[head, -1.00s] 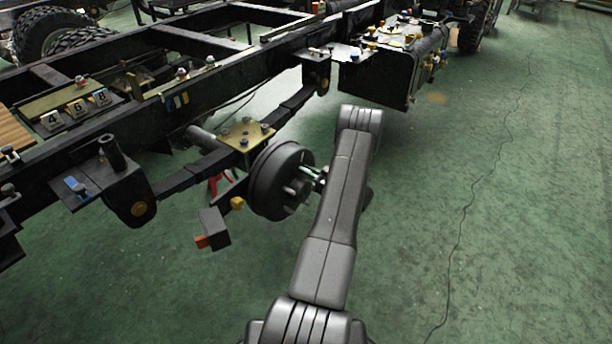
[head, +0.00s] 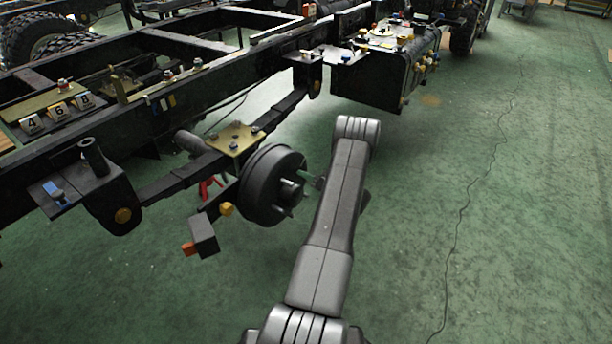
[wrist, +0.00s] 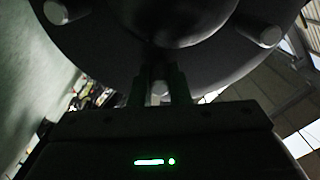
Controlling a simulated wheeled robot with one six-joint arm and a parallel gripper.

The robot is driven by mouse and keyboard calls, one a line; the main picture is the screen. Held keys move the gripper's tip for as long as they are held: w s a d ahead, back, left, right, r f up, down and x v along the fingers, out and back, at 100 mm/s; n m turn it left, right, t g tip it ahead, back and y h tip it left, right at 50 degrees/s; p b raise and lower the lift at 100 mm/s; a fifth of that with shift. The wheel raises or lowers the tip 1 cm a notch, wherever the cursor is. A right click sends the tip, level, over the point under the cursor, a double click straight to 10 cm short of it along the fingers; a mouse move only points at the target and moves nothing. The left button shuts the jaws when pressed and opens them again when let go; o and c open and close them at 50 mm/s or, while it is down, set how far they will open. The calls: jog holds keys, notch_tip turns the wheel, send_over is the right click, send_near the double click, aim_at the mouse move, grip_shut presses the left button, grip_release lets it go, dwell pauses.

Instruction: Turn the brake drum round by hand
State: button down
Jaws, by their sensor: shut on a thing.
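The dark round brake drum (head: 262,190) sits on the axle end below the chassis frame, its studded face turned toward my arm. In the wrist view the drum's face (wrist: 115,55) fills the top, with wheel studs (wrist: 257,33) standing out around its hub (wrist: 170,15). My gripper (wrist: 165,80) reaches the lower part of this face, and its two fingers are shut on a wheel stud (wrist: 160,89) between them. In the head view my arm hides most of the gripper.
A small dark block with an orange end (head: 203,236) hangs left of the drum. The black chassis rail (head: 215,95) and a leaf spring (head: 180,180) run above and behind it. A black tank (head: 375,80) stands further back. The green floor (head: 520,200) at right is clear except for a thin cable.

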dwell(0.4)
jog(key=c, duration=1.4)
grip_release()
jog(key=shift+o, duration=0.2)
jog(key=shift+d, duration=0.1)
jog(key=p+v, duration=0.3)
jog(key=v, duration=1)
jog(key=shift+s+d, duration=0.25)
jog(key=shift+d, duration=0.05)
jog(key=shift+f, duration=0.1)
jog(key=b+x, duration=0.3)
jog(key=x, duration=1)
jog(key=shift+w+a, duration=0.25)
jog(key=shift+a, duration=0.15)
